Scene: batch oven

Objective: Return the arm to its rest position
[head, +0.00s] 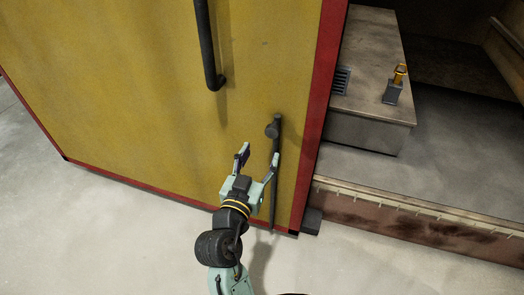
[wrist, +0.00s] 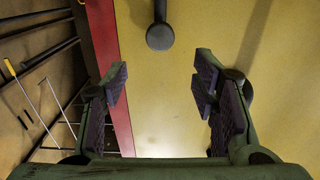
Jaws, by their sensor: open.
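My gripper (head: 257,158) is open and empty in front of a large yellow door panel (head: 130,100) with red edges. A dark lever handle (head: 275,185) stands close behind its right finger in the head view; I cannot tell whether they touch. In the wrist view my gripper (wrist: 162,85) has its two fingers spread with nothing between them but yellow panel. The rounded end of a dark bar (wrist: 160,36) shows ahead of the fingers.
A long dark handle (head: 206,45) is higher on the panel. Right of the panel is an opening with a low sill (head: 410,220). Inside stands a grey block (head: 370,60) bearing a small orange and grey device (head: 394,88). The pale floor (head: 110,230) at left is clear.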

